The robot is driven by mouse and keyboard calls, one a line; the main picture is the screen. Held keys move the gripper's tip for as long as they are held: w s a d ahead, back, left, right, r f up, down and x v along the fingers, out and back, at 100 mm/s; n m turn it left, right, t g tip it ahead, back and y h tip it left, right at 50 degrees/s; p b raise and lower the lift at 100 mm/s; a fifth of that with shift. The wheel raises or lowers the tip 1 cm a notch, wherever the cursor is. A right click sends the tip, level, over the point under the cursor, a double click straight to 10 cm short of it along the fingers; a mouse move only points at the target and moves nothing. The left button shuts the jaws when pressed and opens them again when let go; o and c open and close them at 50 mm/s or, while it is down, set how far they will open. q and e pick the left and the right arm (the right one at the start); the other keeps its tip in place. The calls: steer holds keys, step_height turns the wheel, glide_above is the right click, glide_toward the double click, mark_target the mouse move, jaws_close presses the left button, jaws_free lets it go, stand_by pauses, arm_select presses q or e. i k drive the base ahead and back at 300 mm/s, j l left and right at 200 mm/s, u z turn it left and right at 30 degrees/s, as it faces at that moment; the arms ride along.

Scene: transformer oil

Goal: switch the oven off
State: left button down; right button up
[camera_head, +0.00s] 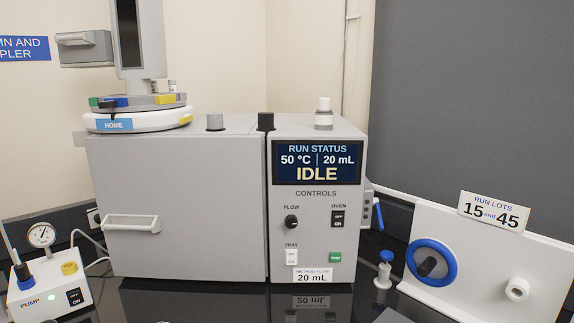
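The oven is a large light-grey cabinet (180,190) with a closed door and a white handle (131,223). Its control panel (315,250) is on the right side. The black oven switch (338,219) sits under the word OVEN, with OFF at its top and ON at its bottom; I cannot tell which side is pressed. The display (316,163) above reads RUN STATUS, 50 °C, 20 mL, IDLE. Neither of my grippers shows in the head view.
The flow knob (291,222), tray switch (291,257) and green button (335,257) are near the oven switch. A pump box (45,295) with a gauge stands left. A white panel with a blue wheel (432,263) stands right. The dark bench before the oven looks mostly clear.

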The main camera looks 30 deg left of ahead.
mark_target(338, 218)
steer(key=u, duration=0.9)
